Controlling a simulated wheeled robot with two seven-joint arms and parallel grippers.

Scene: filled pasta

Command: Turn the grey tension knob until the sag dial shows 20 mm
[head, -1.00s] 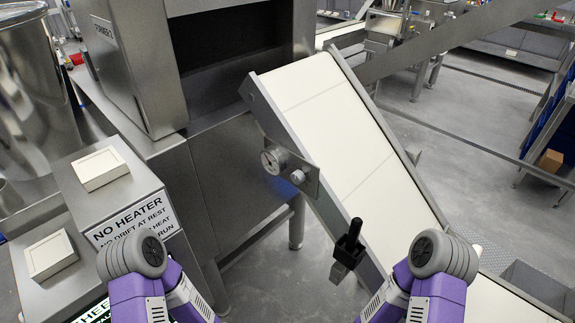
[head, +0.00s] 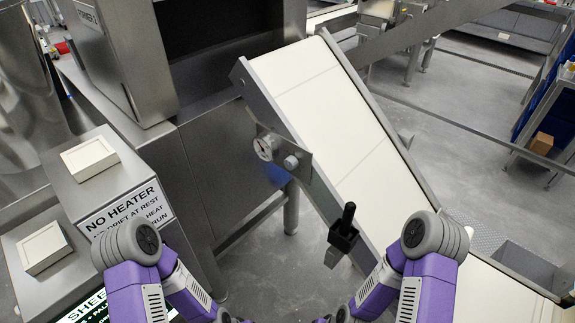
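The sag dial (head: 264,147) is a small round white-faced gauge on a metal bracket at the side of the sloping conveyor (head: 330,105). Its reading is too small to make out. The grey tension knob (head: 291,162) sits on the same bracket, just right of and below the dial. My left arm comes in at the lower left and my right arm at the lower right. Small dark parts show at the bottom edge between them, but neither gripper's fingertips can be made out. Nothing of mine touches the knob.
A black handle in a holder (head: 344,232) stands on the conveyor's near side, below the knob. A steel machine (head: 150,60) is behind to the left. A box with a "NO HEATER" sign (head: 128,215) is at left. Open floor shows below the bracket.

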